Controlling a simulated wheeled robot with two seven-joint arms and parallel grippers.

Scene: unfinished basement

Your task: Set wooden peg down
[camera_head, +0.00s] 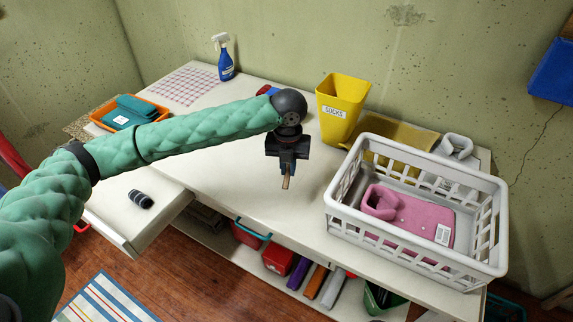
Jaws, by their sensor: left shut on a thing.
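A thin tan wooden peg (286,181) points down from my left gripper (287,172). The gripper is shut on the peg, and the fingers hide its upper part. It is over the middle of the white table (240,185), left of the white basket. I cannot tell whether the peg's lower end touches the tabletop. My right gripper is not in view.
A white basket (410,257) with a pink item (408,216) stands at the right. A yellow bin (340,105) labelled SOCKS, a blue spray bottle (224,62) and an orange tray (103,112) stand at the back and left. A drawer (115,228) is open at the left.

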